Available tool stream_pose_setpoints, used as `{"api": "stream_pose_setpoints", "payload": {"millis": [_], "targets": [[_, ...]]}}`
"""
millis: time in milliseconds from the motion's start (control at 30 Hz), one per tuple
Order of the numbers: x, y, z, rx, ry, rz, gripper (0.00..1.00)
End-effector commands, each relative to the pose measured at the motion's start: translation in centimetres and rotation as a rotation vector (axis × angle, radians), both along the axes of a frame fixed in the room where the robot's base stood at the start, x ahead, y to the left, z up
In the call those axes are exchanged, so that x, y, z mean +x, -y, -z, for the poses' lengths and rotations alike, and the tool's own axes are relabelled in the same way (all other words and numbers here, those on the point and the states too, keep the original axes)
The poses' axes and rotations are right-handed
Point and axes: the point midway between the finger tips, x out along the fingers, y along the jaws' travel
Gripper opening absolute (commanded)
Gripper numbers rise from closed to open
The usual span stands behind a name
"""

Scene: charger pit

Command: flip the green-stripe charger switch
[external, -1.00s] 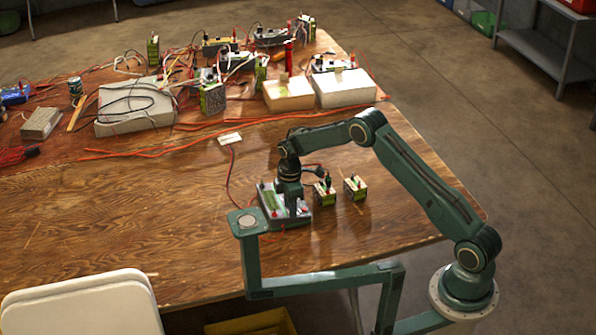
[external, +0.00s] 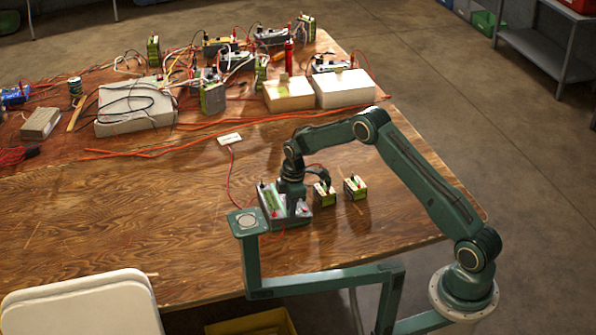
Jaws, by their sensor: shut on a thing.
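The charger (external: 270,216) is a small grey box with a green stripe on its top, near the front right of the wooden table. Red leads run from it. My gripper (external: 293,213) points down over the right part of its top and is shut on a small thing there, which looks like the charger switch. The fingers hide the switch, so its position cannot be told.
Two small green-sided batteries (external: 324,195) (external: 355,187) stand just right of the charger. A white tag (external: 230,139) lies behind it on a red wire. The table's left middle is clear.

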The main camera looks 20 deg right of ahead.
Motion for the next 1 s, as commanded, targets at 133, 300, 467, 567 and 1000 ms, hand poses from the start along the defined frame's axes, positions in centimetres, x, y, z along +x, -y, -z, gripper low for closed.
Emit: {"api": "stream_pose_setpoints", "payload": {"millis": [133, 300, 467, 567, 1000], "targets": [[0.04, 0.49, 0.04, 0.072, 0.001, 0.004, 0.0], [0.03, 0.71, 0.09, 0.153, 0.002, 0.005, 0.0], [0.03, 0.74, 0.03, 0.19, 0.003, 0.006, 0.0], [0.01, 0.7, 0.02, 0.194, 0.003, 0.005, 0.0], [0.0, 0.66, 0.01, 0.193, 0.003, 0.004, 0.35]]}}
